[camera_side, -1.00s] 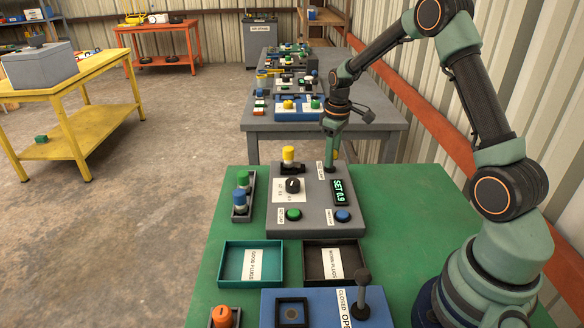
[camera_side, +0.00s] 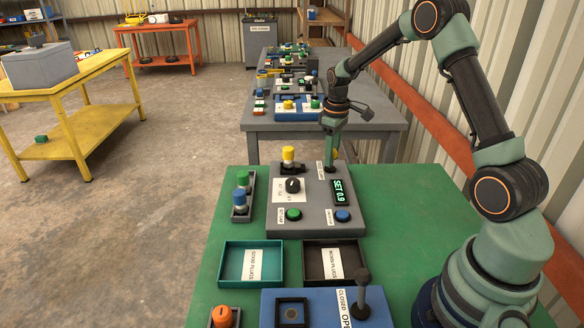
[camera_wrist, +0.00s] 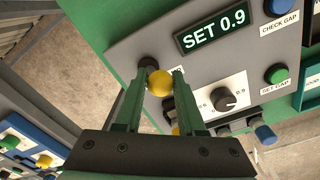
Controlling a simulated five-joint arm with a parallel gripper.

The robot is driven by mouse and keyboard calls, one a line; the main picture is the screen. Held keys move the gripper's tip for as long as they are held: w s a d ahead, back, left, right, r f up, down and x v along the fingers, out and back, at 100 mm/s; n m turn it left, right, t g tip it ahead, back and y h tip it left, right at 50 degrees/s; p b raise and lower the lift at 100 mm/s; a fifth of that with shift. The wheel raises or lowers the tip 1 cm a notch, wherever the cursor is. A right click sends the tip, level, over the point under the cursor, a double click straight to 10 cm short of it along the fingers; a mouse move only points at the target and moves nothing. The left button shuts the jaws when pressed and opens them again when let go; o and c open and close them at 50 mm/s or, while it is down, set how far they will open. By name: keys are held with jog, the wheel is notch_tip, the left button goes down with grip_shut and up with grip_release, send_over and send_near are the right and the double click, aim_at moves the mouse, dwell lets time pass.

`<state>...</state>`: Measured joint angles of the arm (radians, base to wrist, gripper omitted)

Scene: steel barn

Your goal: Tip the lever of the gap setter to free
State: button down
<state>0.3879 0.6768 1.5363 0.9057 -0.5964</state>
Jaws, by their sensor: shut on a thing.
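The gap setter (camera_side: 330,218) is a grey box on the green bench, with a display reading SET 0.9 (camera_side: 340,192). Its lever has a yellow ball knob (camera_wrist: 160,83) and a dark foot (camera_wrist: 148,63), near the box's far edge. My gripper (camera_side: 331,164) reaches down over that edge. In the wrist view my gripper (camera_wrist: 155,80) has a green finger on each side of the ball and is shut on it. In the side view the fingers mostly hide the lever, and its tilt is hard to tell.
A yellow-topped plug (camera_side: 289,153) stands on the box left of my gripper. A black dial (camera_side: 292,185), a green button (camera_side: 293,214) and a blue button (camera_side: 343,216) are nearer. Two trays, teal (camera_side: 224,266) and dark (camera_side: 308,266), lie in front.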

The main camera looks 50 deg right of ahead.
jog(key=shift+w+d+r+g+y, duration=0.1)
jog(key=shift+w+d+g+y, duration=0.35)
jog(key=shift+g, duration=0.45)
jog(key=shift+w+d+g+y, duration=0.25)
jog(key=shift+w+d+g, duration=0.35)
jog(key=shift+g, duration=0.3)
jog(key=shift+w+g, duration=0.1)
jog(key=shift+g, duration=0.2)
jog(key=c, duration=0.5)
grip_release()
